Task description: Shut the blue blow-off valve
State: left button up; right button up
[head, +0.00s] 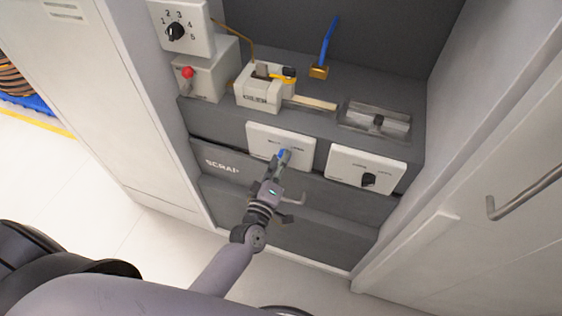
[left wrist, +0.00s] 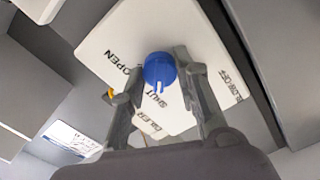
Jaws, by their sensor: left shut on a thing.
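The blue blow-off valve knob (left wrist: 160,70) sits on a white panel (left wrist: 118,30) with the words OPEN, SHUT and BLOW-OFF. In the left wrist view a small notch at the knob's lower edge faces the word SHUT. My left gripper (left wrist: 163,75) has its two fingers on either side of the knob, shut on it. In the head view the same panel (head: 262,138) is on the front of the grey bench, and my left gripper (head: 284,156) reaches up to the blue knob and partly covers it. My right gripper does not show.
A second white panel with a black knob (head: 369,180) is close on the right. Above are a brass fitting with a blue lever (head: 329,40), a cream block (head: 260,90) and a numbered dial (head: 175,32). Tall cabinet walls flank the bench. A door handle (head: 520,195) juts out at right.

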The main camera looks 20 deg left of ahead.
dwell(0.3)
pick_arm(q)
jog(key=o, duration=1.2)
jog(key=shift+c, duration=0.2)
jog(key=s, duration=1.2)
jog(key=shift+a, duration=0.25)
